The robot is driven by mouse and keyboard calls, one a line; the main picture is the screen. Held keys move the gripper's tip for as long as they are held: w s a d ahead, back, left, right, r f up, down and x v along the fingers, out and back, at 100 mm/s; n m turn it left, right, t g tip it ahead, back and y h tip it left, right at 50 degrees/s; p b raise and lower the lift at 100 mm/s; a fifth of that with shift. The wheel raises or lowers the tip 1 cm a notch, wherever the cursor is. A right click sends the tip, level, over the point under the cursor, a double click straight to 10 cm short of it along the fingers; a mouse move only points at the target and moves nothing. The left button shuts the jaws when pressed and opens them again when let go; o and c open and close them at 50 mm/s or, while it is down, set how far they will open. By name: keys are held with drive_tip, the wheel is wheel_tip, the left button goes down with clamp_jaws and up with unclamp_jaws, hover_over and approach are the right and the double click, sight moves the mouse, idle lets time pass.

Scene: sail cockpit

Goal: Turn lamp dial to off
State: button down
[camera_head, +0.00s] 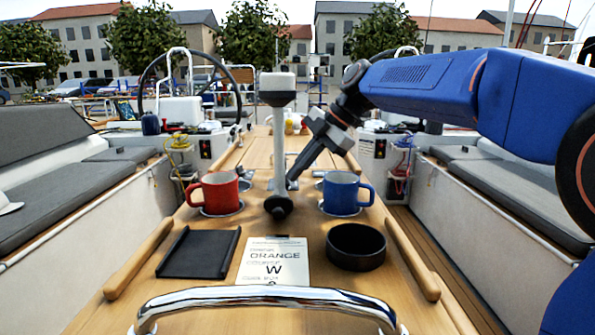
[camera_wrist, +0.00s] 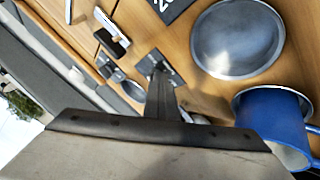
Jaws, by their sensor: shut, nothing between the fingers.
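The lamp (camera_head: 277,95) has a white and black head on a pale post that rises from the middle of the wooden table. A dark round knob (camera_head: 278,206), which looks like the lamp dial, sits at the foot of the post. My gripper (camera_head: 292,184) is shut and empty, reaching down from the upper right. Its tips are close to the post and just above and right of the knob; I cannot tell whether they touch. In the wrist view my dark gripper fingers (camera_wrist: 159,72) point at the tabletop. I cannot make out the dial's setting.
A red mug (camera_head: 216,192) stands left of the knob and a blue mug (camera_head: 346,192) right of it. A black round dish (camera_head: 355,246), a printed card (camera_head: 273,262) and a black tray (camera_head: 200,252) lie nearer. A chrome rail (camera_head: 265,296) crosses the front.

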drive_tip(key=shift+w+a+r+n+g, duration=0.2)
drive_tip(key=shift+w+n+g, duration=0.25)
drive_tip(key=shift+n, duration=0.45)
drive_tip(key=shift+w, duration=0.15)
